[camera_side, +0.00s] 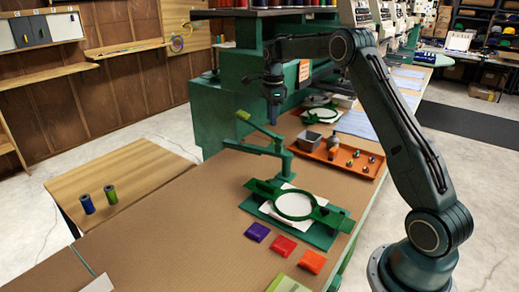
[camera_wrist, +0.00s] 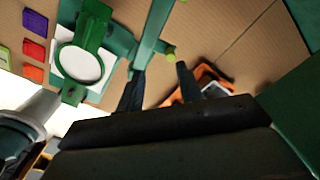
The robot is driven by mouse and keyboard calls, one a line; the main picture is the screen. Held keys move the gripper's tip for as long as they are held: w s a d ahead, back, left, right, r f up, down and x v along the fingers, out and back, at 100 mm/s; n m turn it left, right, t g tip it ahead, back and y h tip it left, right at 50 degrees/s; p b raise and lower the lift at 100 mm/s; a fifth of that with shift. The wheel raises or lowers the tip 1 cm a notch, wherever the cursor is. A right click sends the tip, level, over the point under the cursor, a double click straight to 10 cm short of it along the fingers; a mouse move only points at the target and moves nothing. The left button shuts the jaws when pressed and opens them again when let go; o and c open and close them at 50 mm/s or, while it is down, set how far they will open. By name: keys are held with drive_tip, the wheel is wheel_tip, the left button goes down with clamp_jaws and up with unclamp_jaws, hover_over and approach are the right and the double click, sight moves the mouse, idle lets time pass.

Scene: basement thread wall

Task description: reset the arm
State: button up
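My arm reaches up from its base at the right in the side view and bends over to the left. My gripper (camera_side: 273,118) hangs pointing down, high above the brown worktable (camera_side: 160,230), near the green bracket stand (camera_side: 262,140). In the wrist view my gripper (camera_wrist: 160,70) has its two dark fingers apart. Nothing is held between them; the tabletop and part of a green bar show in the gap.
A green hoop frame (camera_side: 295,205) holds white cloth on the table. Purple (camera_side: 257,232), red (camera_side: 282,247) and orange (camera_side: 312,261) packets lie in front. An orange tray (camera_side: 340,155) with small items sits behind. Two spools (camera_side: 99,199) stand on a wooden side table. Green machinery (camera_side: 225,105) stands behind.

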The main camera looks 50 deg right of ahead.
drive_tip(key=s+a+r+n+t, duration=0.2)
drive_tip(key=s+a+r+n, duration=1)
drive_tip(key=a+r, duration=0.3)
drive_tip(key=s+a+f+n+t, duration=0.1)
drive_tip(key=s+a+n, duration=0.4)
drive_tip(key=s, duration=0.6)
drive_tip(key=s+a+f+n+t, duration=0.2)
drive_tip(key=s+a+f+n, duration=0.2)
drive_tip(key=s+n, duration=0.5)
drive_tip(key=shift+s+a, duration=1.25)
drive_tip(key=shift+w, duration=0.1)
drive_tip(key=shift+c, duration=0.4)
